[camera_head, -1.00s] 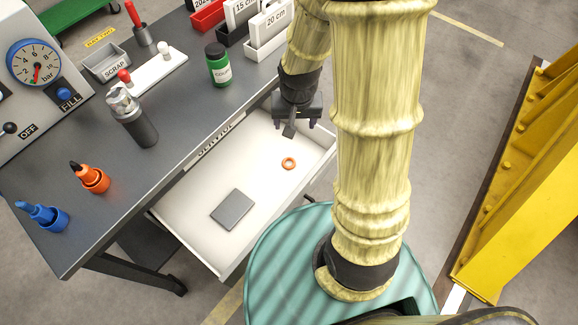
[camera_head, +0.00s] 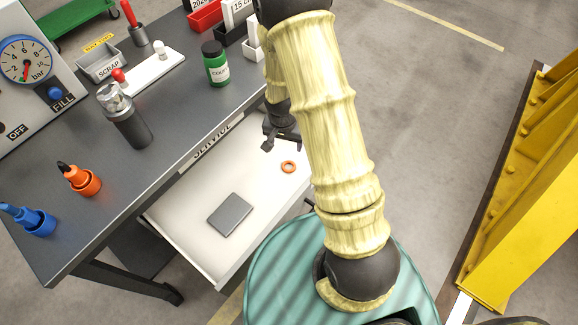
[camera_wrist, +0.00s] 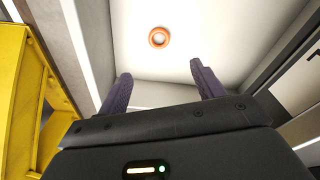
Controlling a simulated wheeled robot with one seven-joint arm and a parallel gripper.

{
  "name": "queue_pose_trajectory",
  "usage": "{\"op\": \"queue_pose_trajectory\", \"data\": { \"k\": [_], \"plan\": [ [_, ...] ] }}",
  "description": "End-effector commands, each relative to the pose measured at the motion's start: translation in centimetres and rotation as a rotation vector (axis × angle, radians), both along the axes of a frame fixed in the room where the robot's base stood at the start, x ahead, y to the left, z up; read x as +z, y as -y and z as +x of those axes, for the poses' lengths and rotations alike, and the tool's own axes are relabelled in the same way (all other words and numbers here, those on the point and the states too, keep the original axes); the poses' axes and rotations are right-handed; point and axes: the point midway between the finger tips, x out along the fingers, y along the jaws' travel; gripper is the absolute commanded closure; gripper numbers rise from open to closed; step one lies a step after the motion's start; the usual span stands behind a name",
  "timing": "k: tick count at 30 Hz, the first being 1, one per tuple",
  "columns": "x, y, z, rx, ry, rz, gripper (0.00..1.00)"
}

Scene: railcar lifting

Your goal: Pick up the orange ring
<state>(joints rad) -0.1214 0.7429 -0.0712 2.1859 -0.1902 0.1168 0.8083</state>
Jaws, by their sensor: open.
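The orange ring (camera_head: 288,167) lies flat on the white floor of the open drawer (camera_head: 190,215), toward its right end. In the wrist view the ring (camera_wrist: 158,37) shows beyond my fingertips, roughly centred between them, with clear space between. My gripper (camera_head: 281,145) is above the drawer, just up and left of the ring in the head view. In the wrist view my gripper (camera_wrist: 160,82) has its two dark fingers spread wide, with nothing between them.
A dark grey flat block (camera_head: 230,214) lies in the drawer, left of the ring. A yellow steel structure (camera_head: 525,190) stands at right.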

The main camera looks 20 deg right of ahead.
Motion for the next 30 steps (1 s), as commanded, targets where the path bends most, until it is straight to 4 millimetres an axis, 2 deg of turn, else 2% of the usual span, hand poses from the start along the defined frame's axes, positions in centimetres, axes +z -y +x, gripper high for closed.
{"op": "queue_pose_trajectory", "data": {
  "k": [19,24,30],
  "plan": [
    [-9.7,0.7,0.9,0.0,-0.004,0.0,0.33],
    [-11.0,0.8,1.1,0.0,-0.001,0.0,0.33],
    [-11.0,0.8,1.1,-0.001,0.0,0.0,0.33]
  ]
}}
